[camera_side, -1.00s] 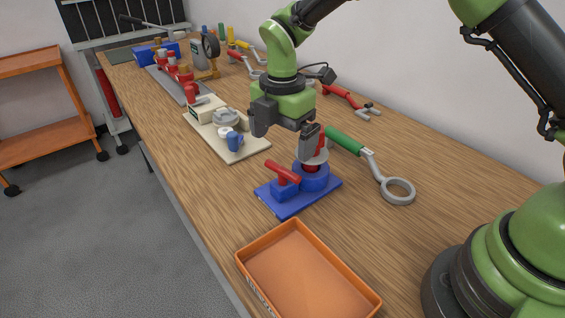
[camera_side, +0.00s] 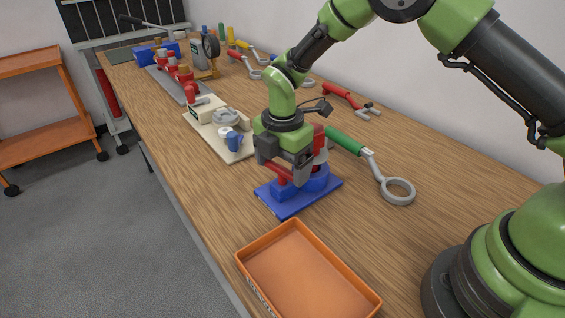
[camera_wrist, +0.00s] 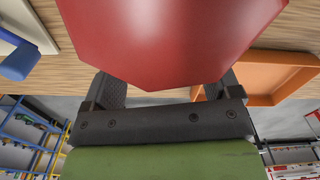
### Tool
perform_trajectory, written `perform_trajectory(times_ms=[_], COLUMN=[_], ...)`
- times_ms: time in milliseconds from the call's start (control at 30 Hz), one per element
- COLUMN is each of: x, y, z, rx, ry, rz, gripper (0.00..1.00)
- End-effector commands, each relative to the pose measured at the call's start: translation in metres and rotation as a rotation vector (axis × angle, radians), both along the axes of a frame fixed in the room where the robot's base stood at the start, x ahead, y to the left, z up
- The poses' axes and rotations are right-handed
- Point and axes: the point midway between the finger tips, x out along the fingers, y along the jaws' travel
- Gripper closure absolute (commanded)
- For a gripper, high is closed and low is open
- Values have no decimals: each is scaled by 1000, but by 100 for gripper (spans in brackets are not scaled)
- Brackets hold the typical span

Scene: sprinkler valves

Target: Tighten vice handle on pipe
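The vice has a blue base (camera_side: 292,204) on the wooden bench, with a round blue body (camera_side: 320,181) at its right. Its red handle (camera_side: 279,177) shows partly beneath my gripper (camera_side: 284,167). A red upright part (camera_side: 319,137) with a pale section, likely the pipe fitting, stands over the round body behind my gripper. My gripper points down over the vice with its fingers apart. In the wrist view a large red part (camera_wrist: 165,40) fills the space between the fingers and hides their tips. I cannot tell whether the fingers touch the handle.
An orange tray (camera_side: 263,242) lies in front of the vice. A green-handled ring wrench (camera_side: 398,191) lies to the right. A beige board (camera_side: 241,155) with a blue valve (camera_side: 234,141) is to the left. Red tongs (camera_side: 349,97) lie behind. Bench between tray and wrench is clear.

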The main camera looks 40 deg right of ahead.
Motion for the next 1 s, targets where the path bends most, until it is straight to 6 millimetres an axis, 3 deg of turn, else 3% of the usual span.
perform_trajectory(times_ms=[300,567,600,633,867,1000], x=[0,0,0,0,0,1], y=[0,0,0,0,0,0], z=[0,0,0,0,1,12], rx=[0,1,1,1,0,2], ry=[1,1,1,1,1,-2], rz=[-192,-197,-197,-196,-195,-196], gripper=[41,41,8,1,0,0])
